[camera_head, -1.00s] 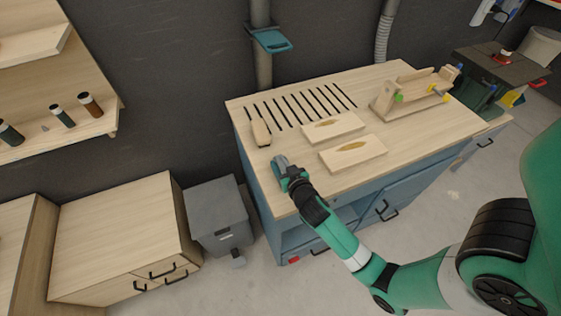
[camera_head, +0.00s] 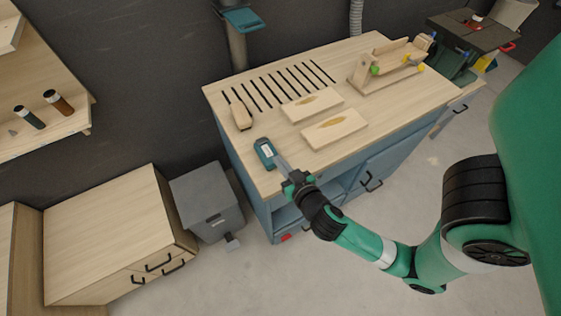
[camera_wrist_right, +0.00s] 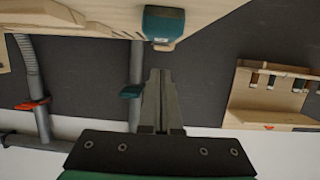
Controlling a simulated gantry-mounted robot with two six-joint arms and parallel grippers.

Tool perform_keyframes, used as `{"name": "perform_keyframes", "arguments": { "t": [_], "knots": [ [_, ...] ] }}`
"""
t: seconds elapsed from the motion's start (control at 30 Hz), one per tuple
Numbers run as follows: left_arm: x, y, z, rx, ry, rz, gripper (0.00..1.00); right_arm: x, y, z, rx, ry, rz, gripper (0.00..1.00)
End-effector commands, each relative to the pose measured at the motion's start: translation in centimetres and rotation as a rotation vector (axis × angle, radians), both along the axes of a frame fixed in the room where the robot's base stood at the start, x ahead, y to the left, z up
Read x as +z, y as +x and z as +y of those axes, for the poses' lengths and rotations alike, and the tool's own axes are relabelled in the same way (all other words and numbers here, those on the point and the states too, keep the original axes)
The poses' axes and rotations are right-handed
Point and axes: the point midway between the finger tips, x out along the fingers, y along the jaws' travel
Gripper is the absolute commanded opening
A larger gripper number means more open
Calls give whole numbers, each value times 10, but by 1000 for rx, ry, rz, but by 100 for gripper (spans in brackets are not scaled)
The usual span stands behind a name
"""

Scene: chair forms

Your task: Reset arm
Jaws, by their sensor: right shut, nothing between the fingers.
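My right gripper (camera_head: 279,162) is at the front left edge of the workbench in the head view, its fingers pointing up and left. In the right wrist view the fingers (camera_wrist_right: 160,73) are together with nothing between them. A small teal device with a pale face (camera_head: 265,153) lies on the benchtop just beyond the fingertips. It also shows in the right wrist view (camera_wrist_right: 163,24), above the fingertips with a visible gap. My left gripper is not in view.
The workbench (camera_head: 240,160) has a wooden brush-like block (camera_head: 241,115), two wooden blocks (camera_head: 312,104) (camera_head: 334,129) and a wooden jig (camera_head: 390,72) on it. A grey bin (camera_head: 205,200) and a wooden cabinet (camera_head: 100,225) stand left of it. Floor in front is clear.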

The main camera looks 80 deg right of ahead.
Motion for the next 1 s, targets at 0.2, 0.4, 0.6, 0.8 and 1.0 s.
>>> {"name": "perform_keyframes", "arguments": {
  "t": [0.2, 0.4, 0.6, 0.8, 1.0],
  "knots": [
    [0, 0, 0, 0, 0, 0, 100, 0, 0, 0, 0, 0, 0, 0],
    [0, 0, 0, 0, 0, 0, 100, 0, 0, 0, 0, 1, 1, 0],
    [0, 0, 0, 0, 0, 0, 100, 3, 4, 2, 9, -1, -8, 0],
    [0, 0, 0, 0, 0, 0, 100, 76, 69, 10, 60, -28, -216, 0],
    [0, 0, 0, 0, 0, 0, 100, 229, 148, 52, 221, 21, -602, 0]
  ]
}}
